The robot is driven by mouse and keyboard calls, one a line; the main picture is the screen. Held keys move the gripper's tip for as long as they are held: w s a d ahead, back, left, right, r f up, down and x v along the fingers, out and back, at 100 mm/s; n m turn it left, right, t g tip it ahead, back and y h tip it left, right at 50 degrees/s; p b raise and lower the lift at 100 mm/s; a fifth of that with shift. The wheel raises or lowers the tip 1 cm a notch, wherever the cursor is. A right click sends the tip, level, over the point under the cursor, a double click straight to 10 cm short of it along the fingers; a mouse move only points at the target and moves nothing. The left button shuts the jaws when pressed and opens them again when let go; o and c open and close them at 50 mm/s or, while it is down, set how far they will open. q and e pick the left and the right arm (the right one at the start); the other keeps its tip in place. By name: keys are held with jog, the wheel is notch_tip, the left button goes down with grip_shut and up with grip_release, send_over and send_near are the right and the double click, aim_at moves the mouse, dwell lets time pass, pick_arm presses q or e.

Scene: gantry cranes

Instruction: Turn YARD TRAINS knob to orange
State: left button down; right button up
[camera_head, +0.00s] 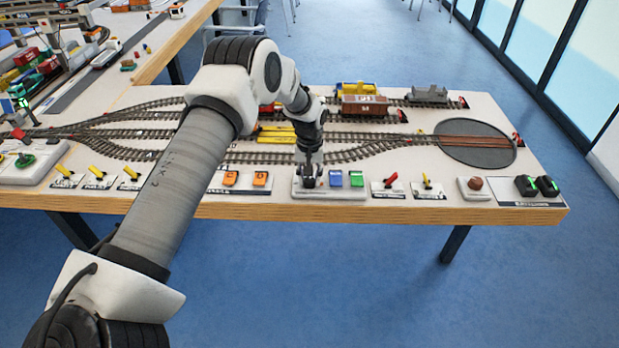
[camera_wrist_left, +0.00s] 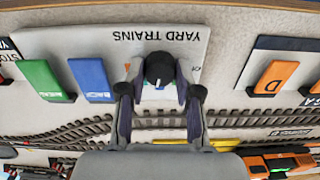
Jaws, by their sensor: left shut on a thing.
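The YARD TRAINS panel (camera_wrist_left: 185,25) is a pale plate at the table's front edge. It also shows in the head view (camera_head: 380,192). Its black round knob (camera_wrist_left: 159,68) sits between the two fingertips of my left gripper (camera_wrist_left: 159,80), which is shut on it. In the head view my left gripper (camera_head: 309,174) points down onto the panel and hides the knob. My right gripper is in neither view.
Beside the knob on the panel are a blue switch (camera_wrist_left: 90,78) and a green switch (camera_wrist_left: 45,80). Orange switches (camera_head: 231,178) stand to the left and a red lever (camera_head: 390,181) to the right. Model tracks and wagons (camera_head: 364,105) lie behind.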

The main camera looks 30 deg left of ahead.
pick_arm(q)
jog(key=m, duration=0.4)
jog(key=m+b, duration=0.1)
jog(key=m, duration=0.1)
jog(key=shift+s+f+m, duration=0.15)
jog(key=shift+f+m, duration=0.1)
jog(key=shift+m, duration=0.05)
jog(key=m, duration=0.6)
jog(key=shift+m+b, duration=0.4)
jog(key=c, duration=0.8)
grip_release()
jog(key=shift+r, duration=0.1)
